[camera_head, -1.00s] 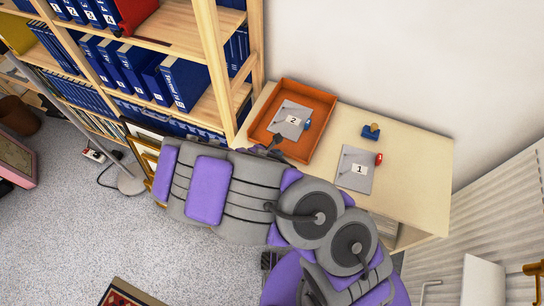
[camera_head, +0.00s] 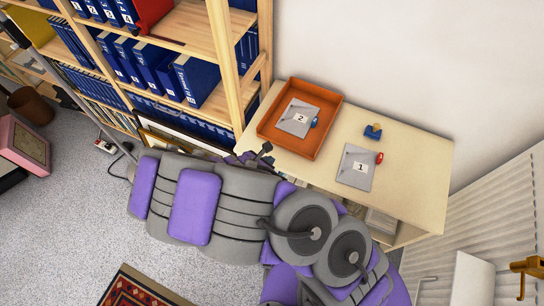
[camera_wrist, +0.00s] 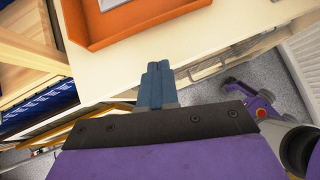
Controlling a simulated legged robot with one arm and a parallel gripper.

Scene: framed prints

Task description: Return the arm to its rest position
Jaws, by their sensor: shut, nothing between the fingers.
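My arm (camera_head: 225,210) stretches to the left across the head view, below the desk's front edge. My gripper's dark fingers (camera_head: 262,152) show just off the desk's left front corner. In the wrist view the two blue-grey fingers (camera_wrist: 157,84) lie together, shut with nothing between them, and point toward the desk's front edge. The orange tray (camera_head: 330,130) lies beyond the fingertips, apart from them.
Another marked 1 (camera_head: 358,167) and a blue stamp-like object (camera_head: 373,131) lie on the desk (camera_head: 415,170). A wooden bookshelf (camera_head: 222,60) stands behind. Speckled floor (camera_head: 70,220) is open at left.

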